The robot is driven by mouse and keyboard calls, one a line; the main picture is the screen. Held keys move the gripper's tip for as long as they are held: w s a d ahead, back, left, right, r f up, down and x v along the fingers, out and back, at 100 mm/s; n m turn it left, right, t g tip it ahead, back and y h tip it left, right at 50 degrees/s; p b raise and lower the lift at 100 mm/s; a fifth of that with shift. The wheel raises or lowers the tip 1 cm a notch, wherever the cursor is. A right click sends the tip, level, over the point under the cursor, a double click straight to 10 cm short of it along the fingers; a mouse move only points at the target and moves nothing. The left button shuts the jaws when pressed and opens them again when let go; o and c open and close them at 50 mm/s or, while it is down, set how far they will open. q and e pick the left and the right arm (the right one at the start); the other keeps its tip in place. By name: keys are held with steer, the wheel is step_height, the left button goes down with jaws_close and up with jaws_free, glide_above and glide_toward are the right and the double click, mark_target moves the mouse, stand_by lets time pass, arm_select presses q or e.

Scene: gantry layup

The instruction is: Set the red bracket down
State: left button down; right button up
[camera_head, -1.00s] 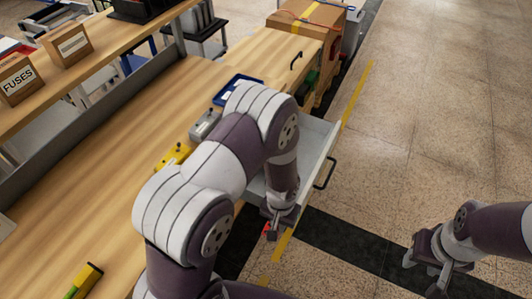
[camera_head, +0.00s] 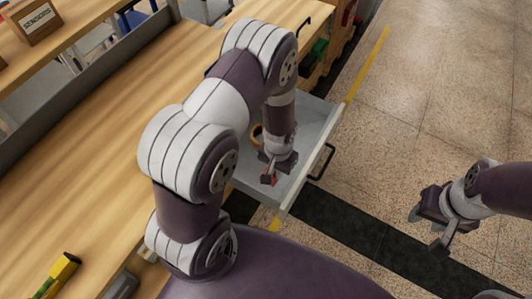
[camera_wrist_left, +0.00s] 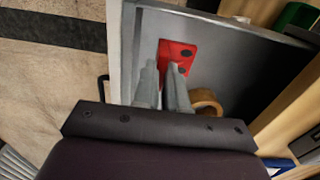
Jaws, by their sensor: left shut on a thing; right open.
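The red bracket (camera_wrist_left: 177,55) shows in the left wrist view as a red plate with dark holes, at the tips of my left gripper's fingers. My left gripper (camera_wrist_left: 166,75) is shut on it. In the head view, a small red part of the bracket (camera_head: 267,180) shows below my left gripper (camera_head: 272,172), over the open drawer (camera_head: 312,135). I cannot tell whether the bracket touches the drawer floor. My right gripper (camera_head: 432,232) is open and empty above the floor at the right.
A roll of tape (camera_wrist_left: 207,101) lies in the drawer beside the bracket; it also shows in the head view (camera_head: 256,135). The drawer's walls and black handle (camera_head: 322,163) stand near my left gripper. A yellow and black tool (camera_head: 58,274) lies on the wooden bench (camera_head: 90,185).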

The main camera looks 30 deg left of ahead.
arm_select(q)
steer(key=shift+w+a+f, duration=0.5)
steer(key=shift+a+f, duration=0.3)
steer(key=shift+f, duration=0.45)
steer(key=shift+w+a+f, duration=0.55)
steer(key=shift+a+f, duration=0.25)
steer(key=shift+f, duration=0.4)
steer(key=shift+w+a+f, duration=0.5)
steer(key=shift+a+f, duration=0.3)
steer(key=shift+f, duration=0.45)
steer(key=shift+f, duration=0.1)
steer(key=c, duration=1.2)
jaws_free()
step_height(320, 180, up, 16)
steer(key=shift+n+t, duration=0.3)
steer(key=shift+t, duration=0.4)
steer(key=s+d+r, duration=0.1)
steer(key=s+r, duration=0.2)
steer(key=s+d+r, duration=0.1)
steer(key=s+r, duration=0.2)
steer(key=r, duration=0.1)
steer(key=s+d+r, duration=0.1)
steer(key=s+r, duration=0.2)
steer(key=r, duration=0.1)
steer(key=shift+s+d+r, duration=0.15)
steer(key=shift+d+r, duration=0.05)
steer(key=shift+d, duration=0.1)
